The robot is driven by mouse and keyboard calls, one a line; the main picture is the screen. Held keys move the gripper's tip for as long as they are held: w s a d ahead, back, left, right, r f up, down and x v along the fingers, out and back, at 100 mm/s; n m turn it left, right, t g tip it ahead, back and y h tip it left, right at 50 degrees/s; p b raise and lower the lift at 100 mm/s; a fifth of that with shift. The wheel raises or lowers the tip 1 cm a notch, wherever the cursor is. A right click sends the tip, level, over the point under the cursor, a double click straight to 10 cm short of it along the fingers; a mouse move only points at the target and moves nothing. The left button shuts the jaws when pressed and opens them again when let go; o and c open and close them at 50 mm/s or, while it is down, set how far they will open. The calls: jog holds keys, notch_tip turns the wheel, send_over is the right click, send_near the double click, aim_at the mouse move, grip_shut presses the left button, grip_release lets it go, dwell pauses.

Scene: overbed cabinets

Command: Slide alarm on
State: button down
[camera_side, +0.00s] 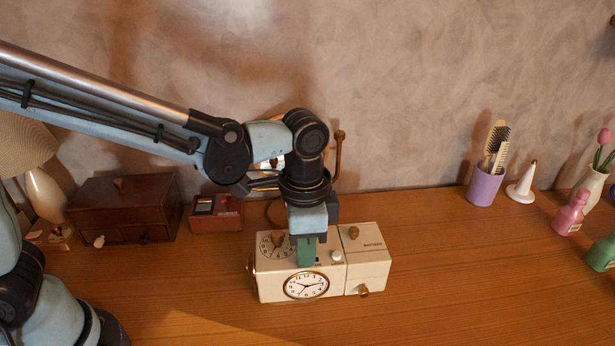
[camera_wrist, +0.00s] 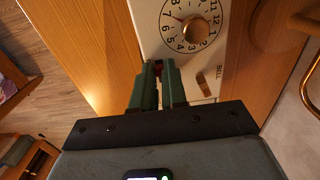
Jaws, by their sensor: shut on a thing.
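The cream alarm clock (camera_side: 268,284) stands on the wooden desk, with a round clock face (camera_side: 306,285) on its front. Its top has a numbered dial (camera_side: 276,244), which also shows in the wrist view (camera_wrist: 194,28). My gripper (camera_side: 306,262) points down onto the top, between the dial and a small white button (camera_side: 337,256). In the wrist view, my gripper's green fingers (camera_wrist: 161,68) are close together with a small reddish piece (camera_wrist: 159,66) between the tips. This seems to be the alarm slider, mostly hidden by the fingers. A lever beside the BELL label (camera_wrist: 205,88) is clear of them.
A red box (camera_side: 216,214) and a wooden chest (camera_side: 122,208) stand behind left. A purple cup with brushes (camera_side: 484,186), a white cone (camera_side: 522,184) and pink bottle (camera_side: 570,214) stand at right. Desk between clock and bottles is clear.

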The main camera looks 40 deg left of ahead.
jog(key=shift+w+d, duration=0.4)
dwell(0.5)
jog(key=c, duration=1.4)
grip_release()
jog(key=shift+c, duration=0.2)
jog(key=shift+r, duration=0.1)
jog(key=shift+r, duration=2.9)
jog(key=s+a+n+t, duration=0.2)
jog(key=a+n+t, duration=0.1)
jog(key=a, duration=0.6)
jog(key=s+a+f+n+t, duration=0.1)
jog(key=s+a+n+t, duration=0.2)
jog(key=a+n, duration=0.3)
jog(key=a+t, duration=0.1)
jog(key=a, duration=0.2)
jog(key=shift+a, duration=0.15)
